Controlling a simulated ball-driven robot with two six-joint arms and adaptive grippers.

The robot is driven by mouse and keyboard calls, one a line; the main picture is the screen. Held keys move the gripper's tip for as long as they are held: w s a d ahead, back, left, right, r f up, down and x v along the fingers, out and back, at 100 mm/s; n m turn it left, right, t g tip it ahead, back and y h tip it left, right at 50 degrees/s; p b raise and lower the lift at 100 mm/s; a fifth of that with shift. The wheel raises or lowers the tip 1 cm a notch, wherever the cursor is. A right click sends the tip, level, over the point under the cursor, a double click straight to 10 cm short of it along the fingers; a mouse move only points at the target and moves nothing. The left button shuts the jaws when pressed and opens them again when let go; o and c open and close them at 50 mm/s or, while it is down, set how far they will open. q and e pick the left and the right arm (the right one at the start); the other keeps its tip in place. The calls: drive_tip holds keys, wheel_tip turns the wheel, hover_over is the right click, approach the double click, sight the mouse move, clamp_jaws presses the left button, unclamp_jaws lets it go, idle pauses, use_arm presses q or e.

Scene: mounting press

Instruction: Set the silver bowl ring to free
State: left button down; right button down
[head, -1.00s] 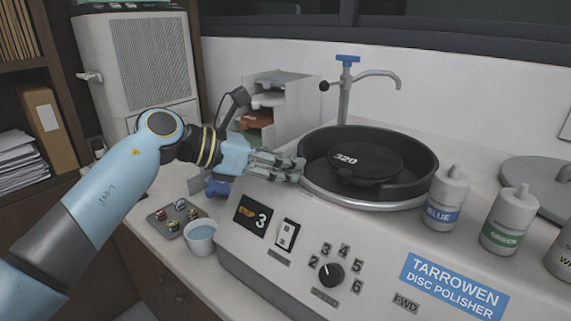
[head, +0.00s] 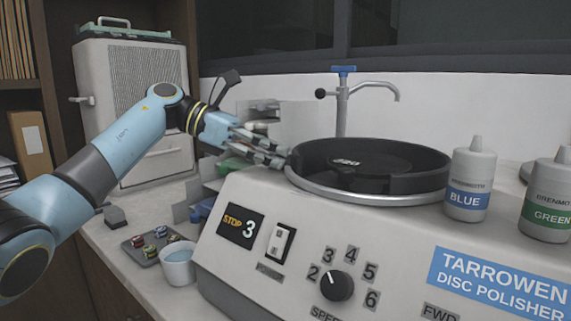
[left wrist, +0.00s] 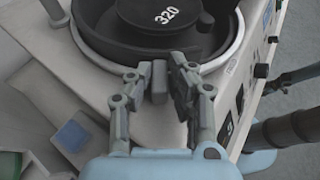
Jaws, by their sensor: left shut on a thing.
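The silver bowl ring (head: 330,196) runs around the base of the black polisher bowl (head: 432,181). It also shows in the left wrist view (left wrist: 218,62) as a silver band with a small label too small to read. My left gripper (head: 285,157) is at the left side of the ring. In the left wrist view my left gripper (left wrist: 159,82) has its fingers closed on both sides of a small grey tab (left wrist: 158,84) at the ring's near edge. The far side of the ring is hidden by the bowl. My right gripper is out of view.
A black disc marked 320 (left wrist: 166,14) lies in the bowl. A tap (head: 342,105) stands behind it. Blue (head: 470,180) and green (head: 547,195) bottles stand right of the bowl. A cup (head: 178,267) and a sample tray (head: 150,245) sit on the counter at left.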

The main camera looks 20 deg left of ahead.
use_arm(q)
drive_tip(key=c, duration=1.2)
unclamp_jaws()
drive_tip(key=shift+w+a, duration=0.1)
drive_tip(key=shift+w, duration=0.05)
drive_tip(key=shift+c, duration=0.2)
drive_tip(key=v, duration=1.2)
